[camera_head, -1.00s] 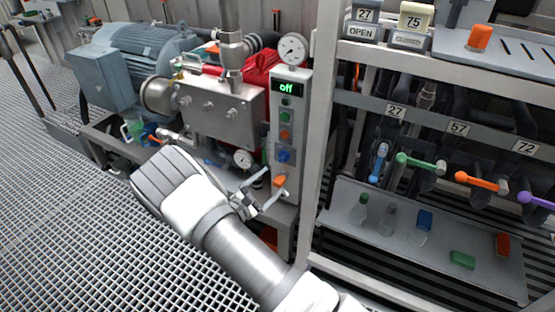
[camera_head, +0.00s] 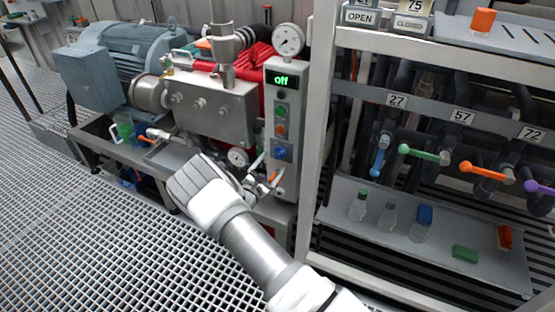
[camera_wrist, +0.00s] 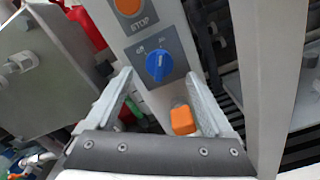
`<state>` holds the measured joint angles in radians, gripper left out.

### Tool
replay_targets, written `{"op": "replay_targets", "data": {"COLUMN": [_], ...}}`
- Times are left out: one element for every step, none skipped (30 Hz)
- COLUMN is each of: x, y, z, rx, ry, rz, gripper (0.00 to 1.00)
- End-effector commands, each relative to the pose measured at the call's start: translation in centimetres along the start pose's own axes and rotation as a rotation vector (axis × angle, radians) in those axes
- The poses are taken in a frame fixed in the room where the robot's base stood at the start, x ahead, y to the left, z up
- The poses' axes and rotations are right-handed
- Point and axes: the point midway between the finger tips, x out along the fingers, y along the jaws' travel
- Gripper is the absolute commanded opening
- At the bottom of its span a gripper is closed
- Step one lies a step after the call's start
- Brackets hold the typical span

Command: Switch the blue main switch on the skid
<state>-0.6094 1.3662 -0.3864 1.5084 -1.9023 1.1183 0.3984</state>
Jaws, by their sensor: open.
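The blue main switch (camera_head: 281,153) is a round knob low on the grey control panel (camera_head: 288,180) of the skid. In the wrist view the blue switch (camera_wrist: 159,66) sits on a dark plate, with its pale pointer line close to upright. My gripper (camera_head: 268,170) is open in front of the lower panel, just below the switch. In the wrist view my gripper (camera_wrist: 158,75) has its two fingers spread either side of the switch, apart from it. The panel's display (camera_head: 283,80) reads "off".
An orange STOP button (camera_wrist: 128,5) is above the switch. An orange part (camera_wrist: 182,120) juts out below it, near the right finger. A pressure gauge (camera_head: 288,40) tops the panel. A rack post (camera_head: 316,130) stands close on the right.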

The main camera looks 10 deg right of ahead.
Motion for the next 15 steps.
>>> {"op": "replay_targets", "data": {"x": [1.1, 1.6, 2.2, 2.7, 3.1, 3.6, 3.9, 4.1, 4.4, 4.6, 4.7, 4.8, 4.9, 4.9, 4.9], "y": [-0.2, -0.2, -0.1, -0.2, -0.1, -0.1, -0.1, -0.1, -0.1, -0.1, -0.1, -0.1, 0.0, 0.0, 0.0], "z": [-0.1, -0.1, -0.1, -0.1, -0.1, -0.1, -0.1, -0.1, -0.1, -0.1, -0.1, 0.0, 0.0, 0.0, 0.0], "rx": [0.002, 0.002, 0.002, 0.001, 0.002, 0.001, 0.001, 0.001, 0.001, 0.001, 0.000, 0.000, 0.000, -0.001, -0.001], "ry": [-0.003, -0.003, -0.002, -0.002, -0.003, -0.002, -0.001, -0.001, 0.000, 0.000, 0.000, 0.000, 0.000, 0.000, 0.000], "rz": [-0.001, 0.000, 0.000, -0.001, -0.001, -0.001, 0.000, 0.000, 0.000, 0.000, 0.000, 0.000, 0.000, 0.001, 0.001], "gripper": [0.86, 0.86, 0.86, 0.86, 0.86, 0.86, 0.86, 0.86, 0.86, 0.86, 0.86, 0.86, 0.86, 0.86, 0.86]}}
